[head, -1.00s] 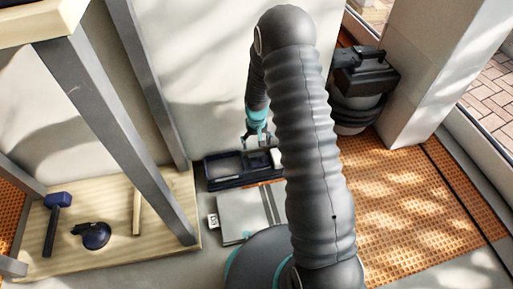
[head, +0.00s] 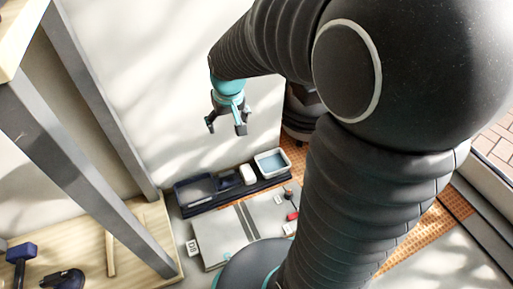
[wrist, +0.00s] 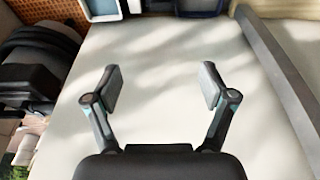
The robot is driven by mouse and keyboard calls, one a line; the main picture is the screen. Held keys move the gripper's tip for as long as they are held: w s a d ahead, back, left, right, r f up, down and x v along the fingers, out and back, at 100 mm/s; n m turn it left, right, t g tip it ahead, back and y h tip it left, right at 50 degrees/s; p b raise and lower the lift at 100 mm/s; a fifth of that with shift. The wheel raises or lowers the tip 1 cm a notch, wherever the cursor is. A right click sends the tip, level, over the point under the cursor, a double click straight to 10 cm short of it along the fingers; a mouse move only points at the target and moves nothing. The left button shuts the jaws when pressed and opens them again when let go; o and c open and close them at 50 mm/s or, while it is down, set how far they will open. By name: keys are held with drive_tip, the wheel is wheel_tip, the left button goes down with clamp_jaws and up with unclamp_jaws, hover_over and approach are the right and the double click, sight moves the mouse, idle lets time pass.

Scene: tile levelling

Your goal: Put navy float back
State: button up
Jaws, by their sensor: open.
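My gripper (head: 228,122) is open and empty, raised above the floor in front of the pale wall. Its two spread fingers also show in the wrist view (wrist: 158,88), with nothing between them. Below it on the floor stands a long dark navy tool tray (head: 222,202). A small dark navy piece (head: 229,181) sits in its middle, between a grey-bottomed left compartment (head: 194,190) and a white block. It may be the navy float, but it is too small to tell for sure. The tray's edge is cut off at the top of the wrist view.
The tray also holds a white block (head: 248,174) and a light-blue tub (head: 272,162). Grey tiles (head: 235,232) lie in front, with a small red item (head: 292,216). A metal-legged stand (head: 75,150) with a low wooden shelf (head: 125,255) and a navy mallet (head: 20,253) is at left.

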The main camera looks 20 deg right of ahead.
drive_tip(key=s+r+t, duration=0.1)
drive_tip(key=s+r, duration=0.3)
drive_tip(key=s, duration=0.5)
drive_tip(key=s+r+t, duration=0.1)
drive_tip(key=s+r, duration=0.4)
drive_tip(key=s, duration=0.5)
drive_tip(key=shift+t, duration=0.3)
